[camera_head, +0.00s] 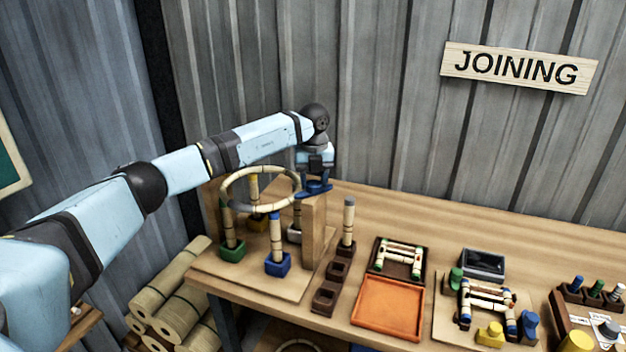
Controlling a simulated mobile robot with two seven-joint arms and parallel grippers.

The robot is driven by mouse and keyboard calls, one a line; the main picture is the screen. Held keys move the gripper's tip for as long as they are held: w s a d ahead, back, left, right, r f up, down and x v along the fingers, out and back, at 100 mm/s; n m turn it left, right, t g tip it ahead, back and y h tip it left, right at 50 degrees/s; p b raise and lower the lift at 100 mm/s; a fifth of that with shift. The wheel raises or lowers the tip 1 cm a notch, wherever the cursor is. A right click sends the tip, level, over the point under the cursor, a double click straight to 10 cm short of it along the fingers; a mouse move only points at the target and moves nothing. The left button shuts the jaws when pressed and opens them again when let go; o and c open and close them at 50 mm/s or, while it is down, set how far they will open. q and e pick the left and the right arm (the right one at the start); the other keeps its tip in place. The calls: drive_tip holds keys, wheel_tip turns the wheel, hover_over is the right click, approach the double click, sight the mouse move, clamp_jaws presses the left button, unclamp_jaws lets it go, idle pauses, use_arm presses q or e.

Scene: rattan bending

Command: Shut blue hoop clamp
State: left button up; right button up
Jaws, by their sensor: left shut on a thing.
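A pale rattan hoop (262,173) rests level over several upright rattan posts in coloured sockets, including a green socket (232,250) and a blue socket (277,264). A blue clamp piece (313,190) sits at the hoop's right side, by the top of a wooden block (314,222). My left gripper (314,178) points down from above and is shut on the blue clamp piece. The fingers and the clamp's jaws are too small to tell how far the clamp is closed. My right gripper is out of view.
An orange tray (389,307), a dark tray with a small rattan frame (399,259) and dark sockets with one upright post (347,222) stand to the right. Further right is a board with coloured clamps (488,336). Rattan rolls (172,300) lie below left. The bench's back strip is clear.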

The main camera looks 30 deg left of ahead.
sight(316, 182)
use_arm(q)
drive_tip(key=m, duration=0.5)
drive_tip(key=shift+w+d+m, duration=0.1)
drive_tip(key=shift+d+m, duration=0.05)
drive_tip(key=shift+m, duration=0.15)
drive_tip(key=shift+d+m, duration=0.1)
drive_tip(key=shift+m, duration=2)
drive_tip(key=o, duration=0.9)
drive_tip(key=shift+r, duration=0.15)
wheel_tip(316, 182, up, 14)
drive_tip(key=shift+f+b, duration=0.2)
drive_tip(key=shift+b, duration=0.85)
